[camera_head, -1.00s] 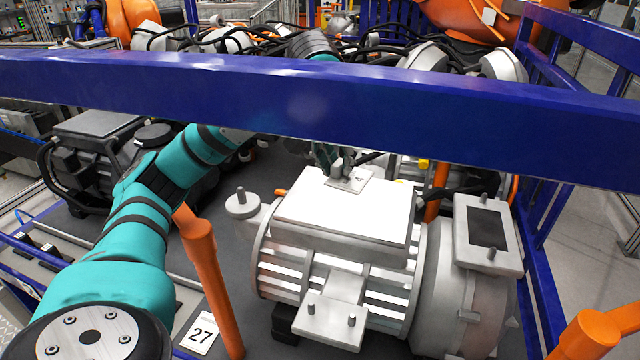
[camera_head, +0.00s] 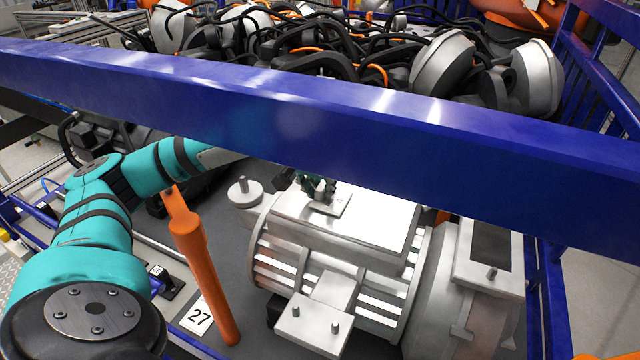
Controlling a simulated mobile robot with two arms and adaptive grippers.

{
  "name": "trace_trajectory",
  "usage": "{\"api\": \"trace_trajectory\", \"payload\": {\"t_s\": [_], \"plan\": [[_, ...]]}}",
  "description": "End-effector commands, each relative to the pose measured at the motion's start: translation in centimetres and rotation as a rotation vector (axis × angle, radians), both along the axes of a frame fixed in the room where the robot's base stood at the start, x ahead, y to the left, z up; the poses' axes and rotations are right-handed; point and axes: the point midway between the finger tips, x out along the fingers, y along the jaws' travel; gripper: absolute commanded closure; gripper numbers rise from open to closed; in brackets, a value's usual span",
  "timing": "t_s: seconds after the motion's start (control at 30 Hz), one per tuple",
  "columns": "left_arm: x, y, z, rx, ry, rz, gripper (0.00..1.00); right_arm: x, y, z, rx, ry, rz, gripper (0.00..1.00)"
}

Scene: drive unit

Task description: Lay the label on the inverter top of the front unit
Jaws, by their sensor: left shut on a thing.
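The front unit (camera_head: 330,265) is a silver motor with ribbed sides. Its inverter top (camera_head: 375,222) is a flat pale plate on the upper face. The label (camera_head: 329,204) is a small light grey square at the back left part of that top. My left gripper (camera_head: 318,188) is shut on the label at its back edge. The label is over the top, very close to it; I cannot tell whether it lies flat on it. The blue beam hides the upper part of the gripper and wrist.
A blue beam (camera_head: 300,115) crosses the view in front of my left wrist. An orange post (camera_head: 203,265) stands left of the unit, near a tag marked 27 (camera_head: 198,317). Cabled machinery (camera_head: 330,50) fills the space behind the beam.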

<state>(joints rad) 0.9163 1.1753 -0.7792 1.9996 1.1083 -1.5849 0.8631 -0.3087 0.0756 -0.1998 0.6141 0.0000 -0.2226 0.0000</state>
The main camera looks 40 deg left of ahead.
Motion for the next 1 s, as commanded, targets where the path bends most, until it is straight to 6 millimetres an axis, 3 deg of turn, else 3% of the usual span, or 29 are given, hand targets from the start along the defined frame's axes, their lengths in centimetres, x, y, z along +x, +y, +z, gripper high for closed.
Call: {"api": "trace_trajectory", "payload": {"t_s": [0.23,0.27,0.43,0.77,1.0], "plan": [[0.0,0.0,-0.2,0.000,0.001,0.000,1.00,1.5,-0.2,0.1,-0.002,-0.024,0.003,1.00],[0.0,0.0,-0.3,0.001,0.001,0.000,0.77,1.6,-0.3,0.1,-0.002,-0.026,0.003,1.00],[0.0,0.0,-0.2,0.000,0.001,0.000,0.56,1.6,-0.4,0.1,-0.004,-0.026,0.004,1.00],[0.0,0.0,0.2,-0.001,-0.001,0.000,0.56,1.2,-0.4,0.0,-0.004,-0.018,0.003,1.00],[-1.4,-0.4,3.9,-0.001,-0.005,-0.001,0.56,1.0,-0.4,-0.9,-0.004,-0.015,0.003,1.00]]}}
